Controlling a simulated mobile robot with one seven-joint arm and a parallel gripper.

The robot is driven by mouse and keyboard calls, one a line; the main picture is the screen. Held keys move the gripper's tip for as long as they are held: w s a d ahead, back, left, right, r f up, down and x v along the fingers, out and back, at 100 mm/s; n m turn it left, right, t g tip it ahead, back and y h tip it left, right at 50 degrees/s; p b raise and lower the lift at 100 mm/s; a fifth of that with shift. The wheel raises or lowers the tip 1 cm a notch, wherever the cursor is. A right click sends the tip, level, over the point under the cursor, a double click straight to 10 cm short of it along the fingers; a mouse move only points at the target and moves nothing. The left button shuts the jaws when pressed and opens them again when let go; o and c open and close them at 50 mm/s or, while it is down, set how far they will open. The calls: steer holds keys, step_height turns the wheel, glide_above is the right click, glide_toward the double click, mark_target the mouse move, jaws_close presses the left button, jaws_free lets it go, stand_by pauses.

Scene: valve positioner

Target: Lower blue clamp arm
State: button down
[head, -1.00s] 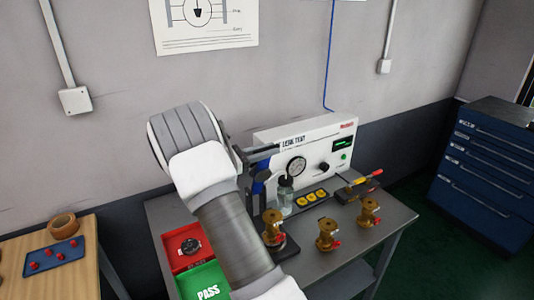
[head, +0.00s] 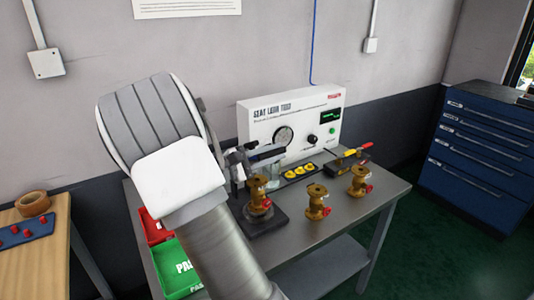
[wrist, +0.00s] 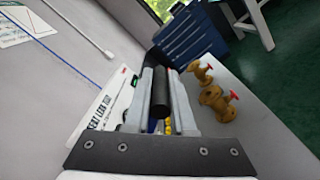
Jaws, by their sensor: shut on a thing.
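The blue clamp arm (head: 268,153) is part of the clamp in front of the leak test box in the head view. It reaches out to the right, roughly level, above a brass valve (head: 259,193) standing on a dark base plate (head: 268,223). My gripper (head: 238,160) is at the clamp, partly hidden behind my own wrist. In the wrist view my gripper (wrist: 161,78) is shut on a black cylindrical handle (wrist: 160,95) lying between its fingers. The clamp's pivot is mostly hidden.
The white leak test box (head: 290,122) stands behind the clamp. Two more brass valves (head: 318,203) stand on the grey table (head: 335,220) to the right. A red tray (head: 154,230) and a green PASS tray (head: 178,268) lie left. A blue drawer cabinet (head: 485,165) stands far right.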

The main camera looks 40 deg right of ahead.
steer(key=s+f+m+b, duration=0.3)
steer(key=f+m+b, duration=0.1)
steer(key=f+b, duration=0.7)
steer(key=shift+a+f+m, duration=0.15)
steer(key=shift+f+m, duration=0.15)
steer(key=shift+f, duration=0.1)
steer(key=c, duration=0.8)
jaws_free()
steer(key=shift+c, duration=0.2)
steer(key=shift+o, duration=0.4)
steer(key=w+a+p, duration=0.1)
steer(key=a+p, duration=0.1)
steer(key=a, duration=1.5)
steer(key=shift+a+p, duration=0.2)
steer(key=shift+p, duration=0.2)
